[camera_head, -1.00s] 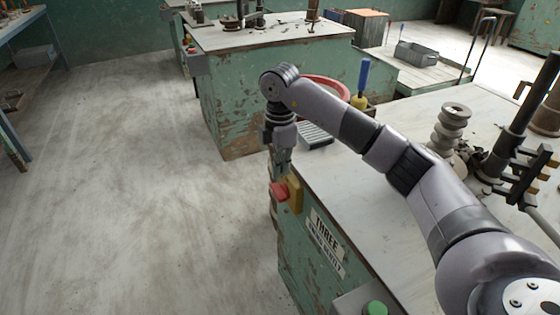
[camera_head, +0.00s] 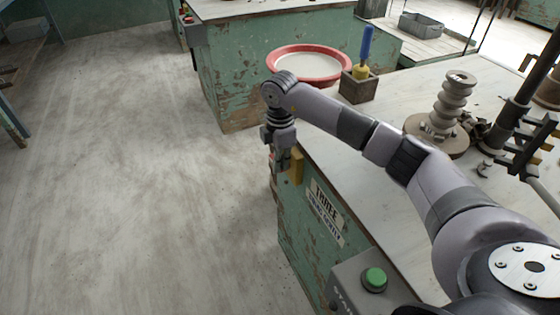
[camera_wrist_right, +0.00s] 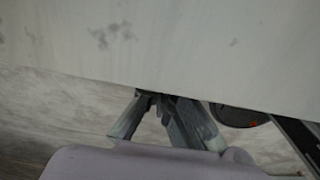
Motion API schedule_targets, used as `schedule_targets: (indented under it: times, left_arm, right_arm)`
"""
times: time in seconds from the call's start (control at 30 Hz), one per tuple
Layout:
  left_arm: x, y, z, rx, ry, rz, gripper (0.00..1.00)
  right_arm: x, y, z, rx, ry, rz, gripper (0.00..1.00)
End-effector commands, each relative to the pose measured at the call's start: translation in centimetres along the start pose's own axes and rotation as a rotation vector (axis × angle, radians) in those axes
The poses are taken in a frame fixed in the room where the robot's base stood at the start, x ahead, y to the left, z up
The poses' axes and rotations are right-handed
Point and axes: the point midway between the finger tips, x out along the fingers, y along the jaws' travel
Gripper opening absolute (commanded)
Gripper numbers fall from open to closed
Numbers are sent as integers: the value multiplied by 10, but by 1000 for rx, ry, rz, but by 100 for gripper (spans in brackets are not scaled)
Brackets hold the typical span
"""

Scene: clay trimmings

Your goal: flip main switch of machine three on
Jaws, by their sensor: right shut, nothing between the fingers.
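Machine three is a worn green cabinet (camera_head: 300,238) with a pale top and a label (camera_head: 325,205) reading "THREE" on its side. The red lever seen earlier is almost wholly hidden behind my right gripper. My right gripper (camera_head: 277,170) points down just left of the yellow block, shut and empty. I cannot tell whether it touches the lever. In the right wrist view its fingers (camera_wrist_right: 168,118) show beside the large pale surface. My left gripper is not in view.
A green button (camera_head: 375,280) sits on a grey box at the front. A red-rimmed basin (camera_head: 308,64), a small box with a blue-handled tool (camera_head: 358,88) and a stacked clay form (camera_head: 441,119) stand on the right.

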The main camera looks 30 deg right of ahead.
Motion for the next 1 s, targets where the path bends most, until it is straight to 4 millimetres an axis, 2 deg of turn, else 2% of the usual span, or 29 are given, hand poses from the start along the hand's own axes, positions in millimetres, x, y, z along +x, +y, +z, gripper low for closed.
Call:
schedule_targets:
  times: [0.17,0.7,0.9,1.0]
  left_arm:
    - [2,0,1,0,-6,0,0]
    - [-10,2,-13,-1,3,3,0]
    - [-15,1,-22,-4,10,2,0]
    - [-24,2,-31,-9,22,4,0]
  right_arm:
    - [2,0,1,1,-1,32,0]
    - [4,2,0,0,0,122,0]
    - [6,2,1,0,-1,166,0]
    - [9,2,1,-1,-1,203,0]
